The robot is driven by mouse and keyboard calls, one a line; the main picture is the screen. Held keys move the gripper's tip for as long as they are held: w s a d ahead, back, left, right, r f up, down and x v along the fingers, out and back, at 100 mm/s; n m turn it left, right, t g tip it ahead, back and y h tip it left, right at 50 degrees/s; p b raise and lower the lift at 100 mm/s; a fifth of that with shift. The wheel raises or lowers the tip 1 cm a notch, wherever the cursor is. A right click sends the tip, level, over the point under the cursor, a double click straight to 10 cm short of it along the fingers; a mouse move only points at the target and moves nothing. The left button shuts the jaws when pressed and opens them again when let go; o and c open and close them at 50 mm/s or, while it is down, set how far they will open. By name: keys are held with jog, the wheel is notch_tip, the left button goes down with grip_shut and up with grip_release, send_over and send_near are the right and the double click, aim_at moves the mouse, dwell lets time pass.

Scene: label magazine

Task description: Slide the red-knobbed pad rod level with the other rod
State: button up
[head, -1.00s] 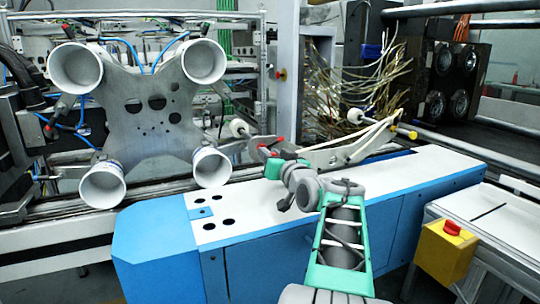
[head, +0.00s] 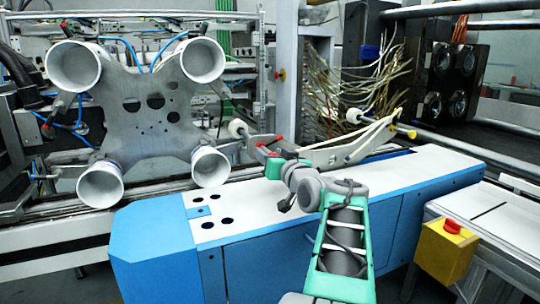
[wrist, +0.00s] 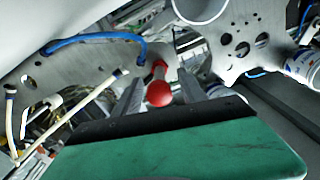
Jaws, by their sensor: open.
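The red knob (wrist: 159,93) shows in the wrist view between the two grey fingers of my open gripper (wrist: 157,96), with a red shaft behind it. Gaps show on both sides, so the fingers look clear of it. In the head view a red spot, likely this knob (head: 279,139), sits at my gripper (head: 268,148). A white pad (head: 238,128) stands left of my gripper on a rod partly hidden there. Another white pad (head: 354,116) and a yellow knob (head: 412,134) are farther right, by the curved metal plate (head: 345,150). I cannot tell how the rods line up.
A metal plate with white cups (head: 150,115) stands at the left. The blue-and-white machine cover (head: 260,210) lies below my arm. A yellow box with a red button (head: 446,250) is at the right. Loose cables (head: 350,85) hang behind the gripper.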

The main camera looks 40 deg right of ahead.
jog(key=v, duration=0.7)
jog(key=shift+s+p, duration=0.3)
jog(key=shift+s, duration=0.1)
jog(key=shift+s+a, duration=0.1)
jog(key=shift+a, duration=0.05)
